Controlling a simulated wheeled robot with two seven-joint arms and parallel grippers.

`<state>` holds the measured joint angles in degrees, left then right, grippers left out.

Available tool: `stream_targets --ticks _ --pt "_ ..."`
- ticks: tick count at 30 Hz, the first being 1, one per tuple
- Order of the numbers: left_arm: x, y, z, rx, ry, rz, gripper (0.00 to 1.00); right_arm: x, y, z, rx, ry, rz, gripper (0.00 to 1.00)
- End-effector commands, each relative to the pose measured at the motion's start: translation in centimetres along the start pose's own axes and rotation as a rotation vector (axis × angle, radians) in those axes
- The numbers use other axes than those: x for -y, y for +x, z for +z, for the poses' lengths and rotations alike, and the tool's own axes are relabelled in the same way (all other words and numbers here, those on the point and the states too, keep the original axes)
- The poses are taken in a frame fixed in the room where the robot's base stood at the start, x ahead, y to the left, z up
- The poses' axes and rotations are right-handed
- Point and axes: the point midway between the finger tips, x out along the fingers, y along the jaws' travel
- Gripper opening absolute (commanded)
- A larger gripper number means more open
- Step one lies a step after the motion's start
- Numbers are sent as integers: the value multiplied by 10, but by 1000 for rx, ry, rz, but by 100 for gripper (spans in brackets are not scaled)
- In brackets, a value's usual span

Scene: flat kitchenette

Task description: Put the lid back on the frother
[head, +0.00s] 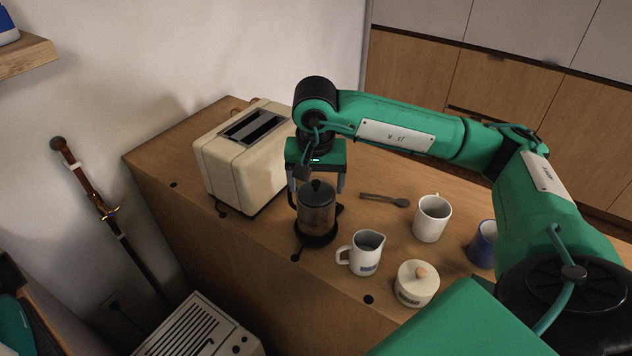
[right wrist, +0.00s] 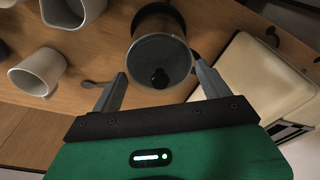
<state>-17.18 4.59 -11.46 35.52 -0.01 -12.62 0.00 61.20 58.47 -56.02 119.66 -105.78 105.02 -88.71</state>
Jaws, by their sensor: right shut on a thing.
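The frother (head: 317,217), a dark metallic jug with a black handle, stands upright on its round base on the wooden counter. Its dark round lid (head: 325,190) with a black knob is at the top of the jug. The lid also shows in the right wrist view (right wrist: 160,55). My right gripper (head: 317,190) reaches down over the frother, a finger on either side of the lid, shut on it. Whether the lid is fully seated or just above the rim I cannot tell. My left gripper is not in view.
A cream toaster (head: 235,165) stands close left of the frother. A milk jug (head: 364,253), a lidded sugar pot (head: 416,284), a white mug (head: 432,218), a blue cup (head: 483,245) and a spoon (head: 386,199) lie to the right. The counter's front edge is near.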

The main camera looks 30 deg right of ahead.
Motion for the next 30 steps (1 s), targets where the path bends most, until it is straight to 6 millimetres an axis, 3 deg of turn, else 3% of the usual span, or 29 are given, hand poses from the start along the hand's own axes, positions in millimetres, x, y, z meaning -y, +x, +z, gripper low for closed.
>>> stream_targets --ticks 30 --pt "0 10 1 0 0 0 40 0 2 0 0 0 -1 57"
